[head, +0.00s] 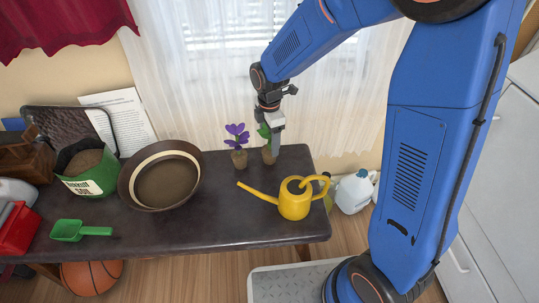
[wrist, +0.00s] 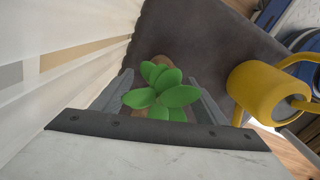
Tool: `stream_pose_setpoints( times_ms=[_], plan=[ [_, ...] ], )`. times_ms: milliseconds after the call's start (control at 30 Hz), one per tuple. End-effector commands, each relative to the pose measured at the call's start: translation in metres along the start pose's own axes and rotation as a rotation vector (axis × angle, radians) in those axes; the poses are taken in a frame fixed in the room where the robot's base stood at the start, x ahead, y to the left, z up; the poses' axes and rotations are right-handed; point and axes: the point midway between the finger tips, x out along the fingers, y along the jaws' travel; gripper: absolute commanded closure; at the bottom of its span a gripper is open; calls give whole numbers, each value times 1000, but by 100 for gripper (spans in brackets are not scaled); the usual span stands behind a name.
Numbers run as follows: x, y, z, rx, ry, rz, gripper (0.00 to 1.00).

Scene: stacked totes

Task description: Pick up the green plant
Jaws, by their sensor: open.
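The green plant (head: 266,131) stands at the back right of the dark table, its brown root ball (head: 269,155) resting on the tabletop. In the wrist view its green leaves (wrist: 160,92) lie between the two fingers. My gripper (head: 275,141) is above and around the plant, pointing down, and partly hides it in the head view. The wrist view shows my gripper (wrist: 163,100) open, with a finger on each side of the leaves. I cannot tell whether either finger touches the plant.
A purple-flowered plant (head: 237,146) stands close on the left. A yellow watering can (head: 294,200) is in front and to the right; it also shows in the wrist view (wrist: 255,92). A round brown pot (head: 133,188) stands farther left. The curtain (head: 190,90) hangs close behind.

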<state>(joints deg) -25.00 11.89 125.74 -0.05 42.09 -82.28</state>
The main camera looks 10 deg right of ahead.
Motion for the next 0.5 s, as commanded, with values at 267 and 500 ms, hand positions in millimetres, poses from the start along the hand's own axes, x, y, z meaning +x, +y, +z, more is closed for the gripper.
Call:
stream_pose_setpoints(
  times_ms=[267,500],
  plan=[
    [36,-2,-1,0,0,-3,34],
    [41,-1,-1,0,0,0,34]
  ],
)
